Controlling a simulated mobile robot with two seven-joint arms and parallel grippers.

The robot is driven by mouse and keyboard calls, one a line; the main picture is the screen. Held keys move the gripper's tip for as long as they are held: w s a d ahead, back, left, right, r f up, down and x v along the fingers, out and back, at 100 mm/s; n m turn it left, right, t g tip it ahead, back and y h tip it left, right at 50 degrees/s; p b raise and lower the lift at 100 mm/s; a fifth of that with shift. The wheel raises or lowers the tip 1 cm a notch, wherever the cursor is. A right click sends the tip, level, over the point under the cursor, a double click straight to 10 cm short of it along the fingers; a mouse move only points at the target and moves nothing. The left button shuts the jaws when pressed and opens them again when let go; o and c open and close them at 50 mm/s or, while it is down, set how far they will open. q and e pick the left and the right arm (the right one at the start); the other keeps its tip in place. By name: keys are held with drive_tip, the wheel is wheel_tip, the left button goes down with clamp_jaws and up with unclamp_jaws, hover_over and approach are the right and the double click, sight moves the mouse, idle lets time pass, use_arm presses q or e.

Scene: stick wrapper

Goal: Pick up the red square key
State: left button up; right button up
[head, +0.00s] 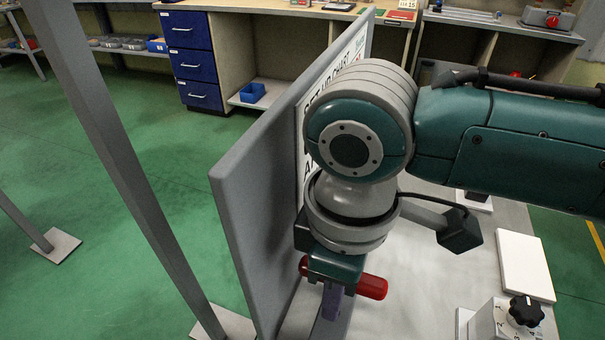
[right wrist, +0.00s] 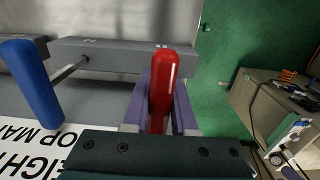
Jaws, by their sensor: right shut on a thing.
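The red key (head: 372,286) has a thick rounded red handle that sticks out on both sides of my right gripper (head: 332,300). In the right wrist view the red handle (right wrist: 165,80) stands upright in the picture between the two purple fingers, and the gripper is shut on it. Its far end is hidden, so I cannot tell whether it still sits in the grey holder bar (right wrist: 110,56). My left gripper is not in view.
A blue-handled key (right wrist: 32,82) sticks out from the holder on the left. A grey upright panel (head: 245,200) with a printed chart stands close beside my right arm. A white box with a black knob (head: 525,311) and a white plate (head: 524,266) are at the right.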

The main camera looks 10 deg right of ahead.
clamp_jaws()
idle(0.3)
